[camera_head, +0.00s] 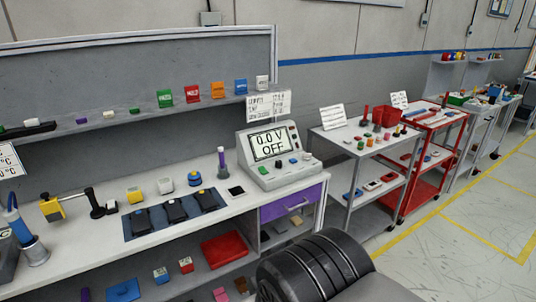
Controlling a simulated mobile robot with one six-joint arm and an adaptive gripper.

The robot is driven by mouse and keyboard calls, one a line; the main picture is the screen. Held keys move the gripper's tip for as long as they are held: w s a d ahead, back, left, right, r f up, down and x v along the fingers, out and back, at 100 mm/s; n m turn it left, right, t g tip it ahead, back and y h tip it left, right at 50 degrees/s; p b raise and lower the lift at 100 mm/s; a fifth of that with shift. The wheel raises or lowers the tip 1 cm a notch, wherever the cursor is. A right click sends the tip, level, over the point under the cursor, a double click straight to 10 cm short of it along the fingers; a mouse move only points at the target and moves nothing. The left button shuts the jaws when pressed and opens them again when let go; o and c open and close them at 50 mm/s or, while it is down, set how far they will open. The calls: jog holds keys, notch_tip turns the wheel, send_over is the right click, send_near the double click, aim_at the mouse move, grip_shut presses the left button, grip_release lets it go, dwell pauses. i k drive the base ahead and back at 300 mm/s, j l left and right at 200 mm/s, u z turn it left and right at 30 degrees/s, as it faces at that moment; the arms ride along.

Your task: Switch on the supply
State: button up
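The supply (284,178) is a light grey sloped box at the right end of the workbench. Its display (269,145) reads "0.0 V" and "OFF". Below the display is a row of small controls: a green button (278,163), with dark and pale ones beside it. Their labels are too small to read. My gripper is not in view, so its distance from the supply and its state do not show.
A purple drawer (290,205) sits below the supply. A grey cart (345,150) stands right. My black ribbed part fills the bottom centre.

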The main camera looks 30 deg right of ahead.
aim_at(262, 169)
jog(key=i+l, duration=0.85)
jog(key=i, duration=0.15)
jog(key=l+z, duration=0.05)
